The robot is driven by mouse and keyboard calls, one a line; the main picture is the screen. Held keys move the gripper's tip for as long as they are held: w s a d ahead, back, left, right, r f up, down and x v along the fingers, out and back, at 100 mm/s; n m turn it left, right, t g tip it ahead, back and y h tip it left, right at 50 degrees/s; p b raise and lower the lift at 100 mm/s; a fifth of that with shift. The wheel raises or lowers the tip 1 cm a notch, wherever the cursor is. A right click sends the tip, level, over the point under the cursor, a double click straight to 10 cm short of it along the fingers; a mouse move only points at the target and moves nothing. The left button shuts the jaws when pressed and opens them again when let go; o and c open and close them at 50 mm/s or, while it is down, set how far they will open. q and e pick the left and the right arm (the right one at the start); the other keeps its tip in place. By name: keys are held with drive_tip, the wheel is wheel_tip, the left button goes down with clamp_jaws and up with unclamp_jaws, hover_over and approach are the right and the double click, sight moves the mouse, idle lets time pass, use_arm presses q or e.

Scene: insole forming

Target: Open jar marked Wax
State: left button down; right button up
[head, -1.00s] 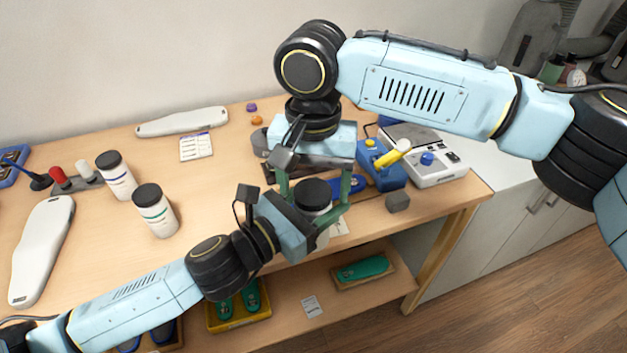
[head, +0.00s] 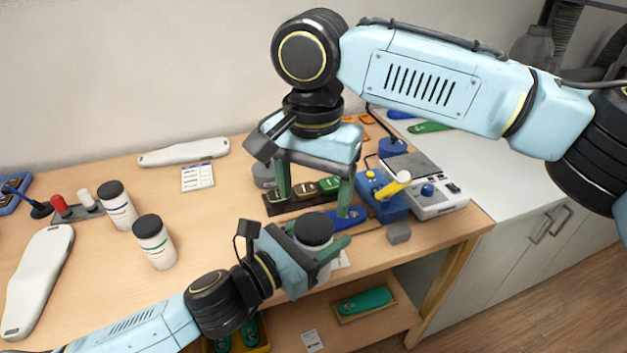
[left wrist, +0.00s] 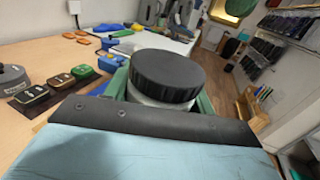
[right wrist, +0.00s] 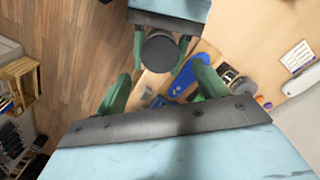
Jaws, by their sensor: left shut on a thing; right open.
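A white jar with a black lid (head: 314,229) is held upright between the green fingers of my left gripper (head: 320,244), at the table's front edge. The lid (left wrist: 167,76) sits on the jar in the left wrist view. Its label is hidden, so I cannot read any marking. My right gripper (head: 315,203) is open and empty, just above and behind the lid, pointing down. In the right wrist view the lid (right wrist: 159,52) shows beyond the open fingers, apart from them.
A dark holder with colored blocks (head: 303,197) and a blue insole (head: 345,220) lie behind the jar. A blue device with a yellow lever (head: 385,195) and a grey block (head: 399,233) are at the right. White insole forms (head: 38,280) lie at the left. The table's middle left is clear.

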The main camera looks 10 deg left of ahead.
sight(314, 225)
drive_tip(key=shift+f, duration=2.8)
drive_tip(key=shift+c, duration=0.4)
drive_tip(key=c, duration=0.9)
drive_tip(key=shift+n, duration=1.6)
drive_tip(key=o, duration=1.1)
drive_tip(key=shift+r, duration=0.1)
drive_tip(key=shift+r, duration=2.2)
